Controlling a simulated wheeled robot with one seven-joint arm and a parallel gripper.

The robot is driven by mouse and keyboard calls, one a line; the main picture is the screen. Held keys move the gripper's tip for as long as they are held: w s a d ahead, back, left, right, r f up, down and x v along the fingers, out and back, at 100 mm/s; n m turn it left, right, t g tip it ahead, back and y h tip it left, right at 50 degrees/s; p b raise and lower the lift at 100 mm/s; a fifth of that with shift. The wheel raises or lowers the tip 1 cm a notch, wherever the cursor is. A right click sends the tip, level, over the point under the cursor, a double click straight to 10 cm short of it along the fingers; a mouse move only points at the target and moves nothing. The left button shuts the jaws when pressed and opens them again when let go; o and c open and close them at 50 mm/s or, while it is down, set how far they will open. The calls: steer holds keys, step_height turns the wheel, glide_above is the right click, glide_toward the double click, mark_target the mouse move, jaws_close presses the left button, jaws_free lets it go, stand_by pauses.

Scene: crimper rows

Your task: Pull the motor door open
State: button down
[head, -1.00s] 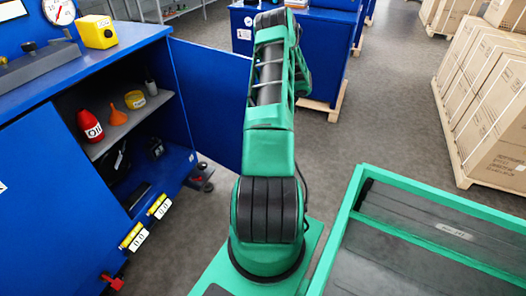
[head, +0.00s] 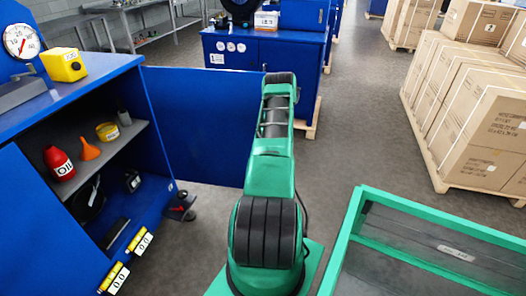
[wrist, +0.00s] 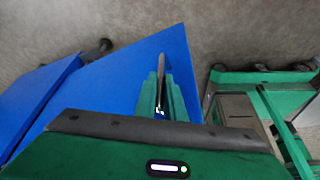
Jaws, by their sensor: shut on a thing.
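The motor door, a flat blue panel (head: 200,118), stands swung wide open from the right side of the blue cabinet's (head: 75,95) shelf opening. In the wrist view the door (wrist: 110,95) slants up from lower left, and its far end reaches my fingers. My gripper (wrist: 161,92) is shut there, with a thin grey part between its two green fingers; I cannot tell whether that is a handle or the door's edge. In the head view my own arm hides my gripper and the door's right end.
Inside the cabinet are a red oil bottle (head: 60,163), an orange funnel (head: 89,149) and a yellow tin (head: 107,131). A second blue cabinet (head: 262,55) stands behind the door. Boxes on a pallet (head: 470,120) stand right. Grey floor (head: 345,120) between is clear.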

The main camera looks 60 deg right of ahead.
steer(key=shift+w+d, duration=0.1)
steer(key=shift+w, duration=0.45)
steer(key=c, duration=1.8)
jaws_free()
steer(key=shift+c, duration=0.2)
steer(key=shift+s+d, duration=0.15)
steer(key=shift+s, duration=0.15)
steer(key=w+v, duration=0.1)
steer(key=v, duration=0.9)
steer(key=shift+s+d+r, duration=0.3)
steer(key=shift+s, duration=0.15)
steer(key=shift+r, duration=0.1)
